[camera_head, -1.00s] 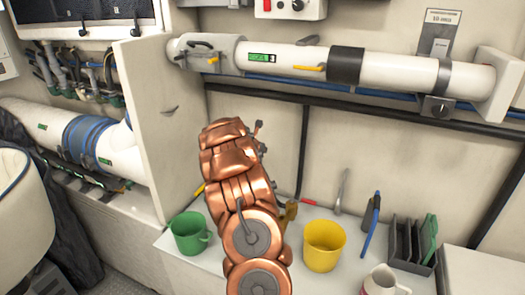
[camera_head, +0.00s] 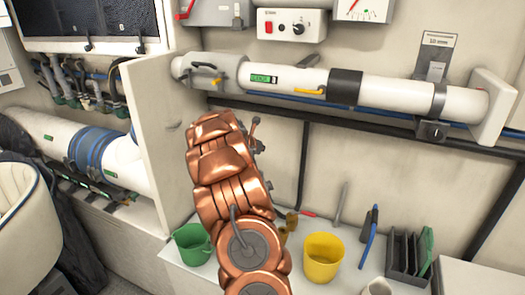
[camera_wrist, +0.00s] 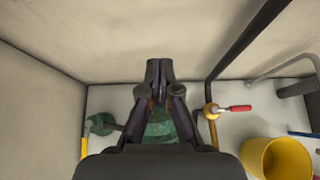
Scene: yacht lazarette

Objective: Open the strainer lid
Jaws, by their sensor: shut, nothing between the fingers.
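In the wrist view, my gripper (camera_wrist: 159,70) is shut and empty, its fingertips together in front of the pale wall. A dark green rounded body (camera_wrist: 160,130), which looks like the strainer, shows partly between and below the fingers. My gripper hides much of it, and I cannot make out its lid. Whether the fingers touch it cannot be told. A green fitting with a yellow handle (camera_wrist: 100,124) is to its left, and a brass fitting with a red handle (camera_wrist: 212,110) to its right. In the head view, my copper arm hides the strainer and my gripper.
A white pipe (camera_head: 300,82) runs along the wall above the bench. On the bench stand a green mug (camera_head: 192,244), a yellow cup (camera_head: 322,258) and a dark rack (camera_head: 405,254). A pale upright panel (camera_head: 162,135) stands left of my arm.

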